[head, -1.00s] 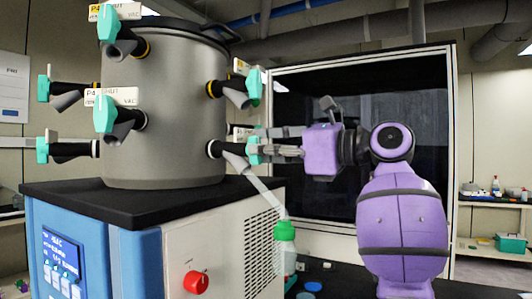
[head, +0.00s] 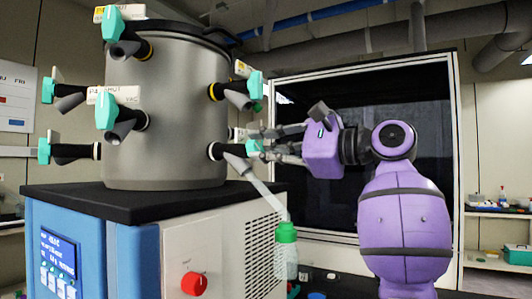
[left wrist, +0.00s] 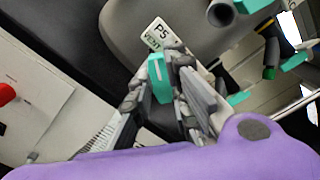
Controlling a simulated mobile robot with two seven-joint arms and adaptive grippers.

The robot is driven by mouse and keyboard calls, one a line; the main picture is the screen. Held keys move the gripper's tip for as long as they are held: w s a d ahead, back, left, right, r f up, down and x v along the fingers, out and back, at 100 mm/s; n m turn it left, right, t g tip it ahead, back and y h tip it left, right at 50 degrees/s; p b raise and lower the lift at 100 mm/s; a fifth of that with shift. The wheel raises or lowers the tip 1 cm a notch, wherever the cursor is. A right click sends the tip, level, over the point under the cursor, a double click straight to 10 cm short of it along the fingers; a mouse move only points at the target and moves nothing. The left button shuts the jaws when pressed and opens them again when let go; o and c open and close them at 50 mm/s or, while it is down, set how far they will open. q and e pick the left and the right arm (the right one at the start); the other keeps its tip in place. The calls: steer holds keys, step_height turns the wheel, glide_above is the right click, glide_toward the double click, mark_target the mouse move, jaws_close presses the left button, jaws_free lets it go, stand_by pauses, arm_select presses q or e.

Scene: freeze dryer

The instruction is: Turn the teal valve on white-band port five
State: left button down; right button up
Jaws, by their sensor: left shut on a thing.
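The teal valve on port five (head: 254,147) is on the lower right side of the grey drum, on a black stub with a white band (head: 215,151). My left gripper (head: 266,143) is at this valve, its fingers tilted. In the left wrist view the teal valve handle (left wrist: 159,78) sits between the fingers of my left gripper (left wrist: 168,85), which is shut on it. A label reading P5 VENT (left wrist: 158,34) is just beyond it. The fingers partly hide the valve in the head view. My right gripper is not in view.
Other ports with teal valves ring the drum (head: 170,110); one with a yellow band (head: 256,85) is just above. The blue-and-white cabinet (head: 185,255) has a red knob (head: 194,284).

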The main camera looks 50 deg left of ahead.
arm_select(q)
steer(key=shift+n, duration=0.3)
steer(key=c, duration=1.7)
jaws_free()
steer(key=v, duration=1.2)
steer(key=shift+d, duration=0.1)
